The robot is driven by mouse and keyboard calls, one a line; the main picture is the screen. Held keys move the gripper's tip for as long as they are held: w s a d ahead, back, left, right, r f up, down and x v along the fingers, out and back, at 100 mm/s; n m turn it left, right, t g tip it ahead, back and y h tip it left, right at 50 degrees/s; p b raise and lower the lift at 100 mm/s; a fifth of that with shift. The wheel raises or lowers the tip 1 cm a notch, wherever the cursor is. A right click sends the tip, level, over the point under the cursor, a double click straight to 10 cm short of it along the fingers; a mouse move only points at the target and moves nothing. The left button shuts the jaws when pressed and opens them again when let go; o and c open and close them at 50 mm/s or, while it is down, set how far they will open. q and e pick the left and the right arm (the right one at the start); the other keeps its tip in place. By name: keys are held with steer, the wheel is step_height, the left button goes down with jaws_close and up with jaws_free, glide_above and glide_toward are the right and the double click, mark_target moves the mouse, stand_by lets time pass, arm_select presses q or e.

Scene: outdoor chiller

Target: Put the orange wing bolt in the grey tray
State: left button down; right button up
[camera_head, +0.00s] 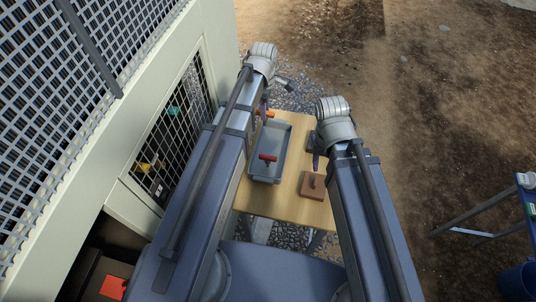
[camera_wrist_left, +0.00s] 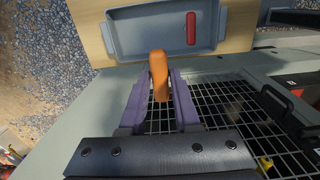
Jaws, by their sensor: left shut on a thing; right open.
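The orange wing bolt (camera_wrist_left: 159,75) is held between the purple fingers of my left gripper (camera_wrist_left: 160,84) in the left wrist view. In the head view my left gripper (camera_head: 264,108) is near the far left corner of the grey tray, and a bit of the orange wing bolt (camera_head: 269,114) shows beside it. The grey tray (camera_head: 273,138) lies on the wooden table; it also shows at the top of the left wrist view (camera_wrist_left: 145,37). In the wrist view the bolt's top reaches the tray's near rim. My right gripper (camera_head: 316,162) is open above the table's right side.
A red T-shaped piece (camera_head: 267,158) is in the tray, also seen in the wrist view (camera_wrist_left: 191,28). A brown block (camera_head: 312,187) with a dark piece on it sits right of the tray. The chiller's grille (camera_head: 172,125) stands close on the left. The table's front strip (camera_head: 275,201) is clear.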

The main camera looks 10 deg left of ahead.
arm_select(q)
steer(key=w+d+f+b, duration=0.1)
steer(key=f+b, duration=0.4)
steer(key=w+f+b, duration=0.2)
steer(key=f+b, duration=0.3)
steer(key=f, duration=0.1)
steer(key=w+d+f+b, duration=0.1)
steer(key=f+b, duration=0.4)
steer(key=shift+w+d+f, duration=0.15)
steer(key=shift+w+d, duration=0.2)
steer(key=shift+w, duration=0.05)
arm_select(e)
step_height(320, 180, down, 16)
steer(key=shift+f, duration=0.15)
arm_select(q)
steer(key=c, duration=1.1)
jaws_free()
steer(key=o, duration=0.5)
